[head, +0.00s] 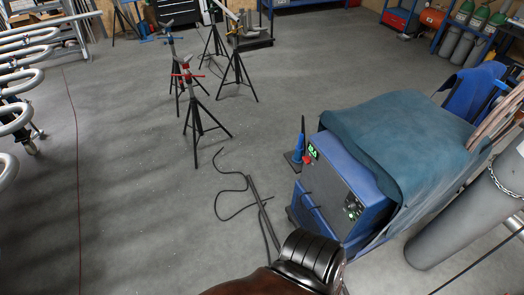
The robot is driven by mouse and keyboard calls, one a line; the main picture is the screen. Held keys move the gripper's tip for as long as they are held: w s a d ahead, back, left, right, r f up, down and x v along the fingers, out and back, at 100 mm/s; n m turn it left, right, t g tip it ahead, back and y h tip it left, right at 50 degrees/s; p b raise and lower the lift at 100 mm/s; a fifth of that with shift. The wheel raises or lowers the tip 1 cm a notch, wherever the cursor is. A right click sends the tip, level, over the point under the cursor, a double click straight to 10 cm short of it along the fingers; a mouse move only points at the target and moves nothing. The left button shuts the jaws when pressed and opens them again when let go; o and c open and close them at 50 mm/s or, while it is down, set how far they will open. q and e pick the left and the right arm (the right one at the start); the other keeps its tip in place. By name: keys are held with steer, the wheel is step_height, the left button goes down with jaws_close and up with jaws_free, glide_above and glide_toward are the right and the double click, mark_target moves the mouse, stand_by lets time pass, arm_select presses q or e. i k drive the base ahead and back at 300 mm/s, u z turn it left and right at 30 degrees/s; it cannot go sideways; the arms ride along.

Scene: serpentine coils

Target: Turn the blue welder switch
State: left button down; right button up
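The blue welder (368,212) stands on the floor right of centre, with a dark front panel (325,190) facing lower left. A lit green display (312,151) sits at the panel's top left, with a small red part (307,160) beside it. Small knobs and lights (352,207) sit at the panel's right side. I cannot make out which part is the blue switch. A teal cloth (400,130) covers the welder's top and hangs down its side. Neither of my grippers is in view.
A grey gas cylinder (452,225) leans in the picture right of the welder. Black cables (240,190) lie on the floor to its left. Tripod stands (195,115) stand further back. Bent metal pipes (25,75) fill the left edge. A dark ribbed object (312,262) is at bottom centre.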

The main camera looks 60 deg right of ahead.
mark_target(307, 159)
steer(key=z, duration=0.2)
steer(key=i, duration=1.1)
steer(key=z, duration=1.55)
steer(key=i, duration=0.85)
steer(key=z, duration=0.85)
